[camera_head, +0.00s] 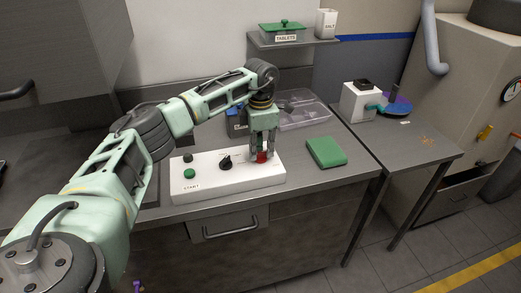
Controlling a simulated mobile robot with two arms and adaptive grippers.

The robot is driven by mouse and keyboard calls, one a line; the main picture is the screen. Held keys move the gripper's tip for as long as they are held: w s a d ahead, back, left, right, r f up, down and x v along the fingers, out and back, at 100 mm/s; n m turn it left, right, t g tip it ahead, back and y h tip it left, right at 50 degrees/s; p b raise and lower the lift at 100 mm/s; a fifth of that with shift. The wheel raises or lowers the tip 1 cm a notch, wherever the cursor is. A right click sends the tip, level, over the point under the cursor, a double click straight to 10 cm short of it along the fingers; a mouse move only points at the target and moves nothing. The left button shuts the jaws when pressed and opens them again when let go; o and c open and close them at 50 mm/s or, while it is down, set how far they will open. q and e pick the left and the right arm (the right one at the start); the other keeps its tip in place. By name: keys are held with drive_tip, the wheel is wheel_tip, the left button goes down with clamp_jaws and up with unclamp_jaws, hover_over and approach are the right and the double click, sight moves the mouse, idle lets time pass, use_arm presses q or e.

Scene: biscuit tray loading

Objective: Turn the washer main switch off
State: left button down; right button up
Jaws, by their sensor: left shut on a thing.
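A white control box (232,183) lies on the steel counter, marked START near its left front. On it are a green button (190,174), a dark round button, a black rotary knob (225,161) and a red switch (262,157) at the right end. My left gripper (263,156) points down from above, its fingers shut around the red switch and partly hiding it. I cannot read the switch's position. My right gripper is not in view.
A green block (326,152) lies right of the box on the counter. A clear tray (301,110) and a blue container (236,126) are behind the gripper. A shelf above holds a TABLETS box (282,32) and a SALT container (326,23). A side table stands right.

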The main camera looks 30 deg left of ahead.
sight(261, 152)
use_arm(q)
drive_tip(key=shift+r, duration=0.1)
idle(0.4)
drive_tip(key=c, duration=1.8)
unclamp_jaws()
drive_tip(key=shift+c, duration=0.2)
wheel_tip(261, 152, up, 12)
